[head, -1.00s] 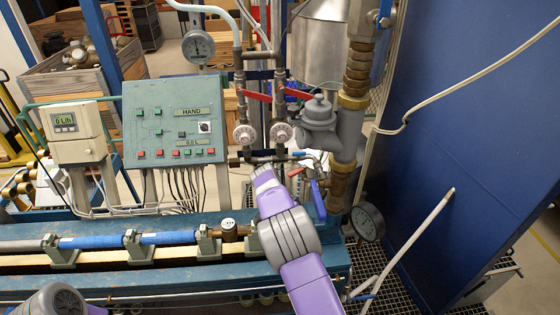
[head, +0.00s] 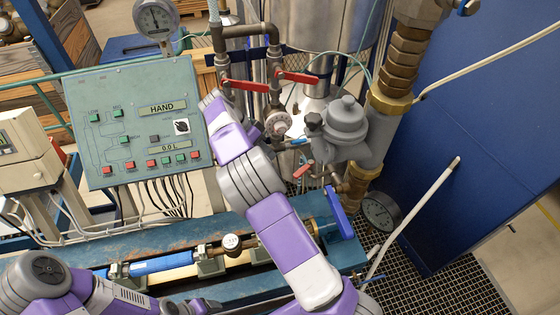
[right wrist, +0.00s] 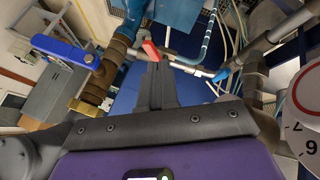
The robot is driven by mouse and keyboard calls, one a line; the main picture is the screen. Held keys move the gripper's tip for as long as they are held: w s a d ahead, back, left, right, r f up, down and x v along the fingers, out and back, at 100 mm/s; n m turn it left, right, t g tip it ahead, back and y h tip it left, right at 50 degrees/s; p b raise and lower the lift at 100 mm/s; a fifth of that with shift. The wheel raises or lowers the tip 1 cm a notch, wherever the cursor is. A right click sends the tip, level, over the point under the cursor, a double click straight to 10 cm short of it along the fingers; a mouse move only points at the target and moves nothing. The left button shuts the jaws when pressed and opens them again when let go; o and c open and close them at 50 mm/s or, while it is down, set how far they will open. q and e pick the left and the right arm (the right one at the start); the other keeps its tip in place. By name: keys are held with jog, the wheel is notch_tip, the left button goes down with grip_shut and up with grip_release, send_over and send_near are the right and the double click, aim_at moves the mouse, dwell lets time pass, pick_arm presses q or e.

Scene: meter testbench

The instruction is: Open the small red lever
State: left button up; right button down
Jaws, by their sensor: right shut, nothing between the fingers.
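The small red lever (head: 303,170) sits low on the pipework, below the grey valve body, in the head view. It also shows in the right wrist view (right wrist: 151,50), just past my fingertips. My right gripper (right wrist: 156,68) is shut and empty, its dark fingers together and pointing towards the lever. I cannot tell whether the tips touch it. In the head view my purple right arm mostly hides the gripper.
Two larger red levers (head: 298,77) (head: 245,85) are higher on the pipes. A blue lever (head: 340,213) and a pressure gauge (head: 381,211) are to the right. A round meter (right wrist: 307,110) is close by my right gripper. A control panel (head: 138,120) stands left.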

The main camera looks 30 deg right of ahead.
aim_at(304, 169)
pick_arm(q)
jog(key=shift+r+p, duration=0.5)
pick_arm(e)
jog(key=x, duration=0.9)
pick_arm(q)
jog(key=shift+s+f, duration=0.1)
jog(key=shift+s, duration=0.05)
pick_arm(e)
jog(key=shift+s+f, duration=0.1)
pick_arm(q)
jog(key=shift+s+d+f+b, duration=0.1)
jog(key=shift+s+f+b, duration=0.3)
jog(key=shift+b, duration=0.15)
pick_arm(e)
jog(key=shift+s+n+t+h, duration=0.35)
jog(key=shift+n+t, duration=0.25)
jog(key=shift+n, duration=0.5)
pick_arm(q)
jog(key=shift+f, duration=0.1)
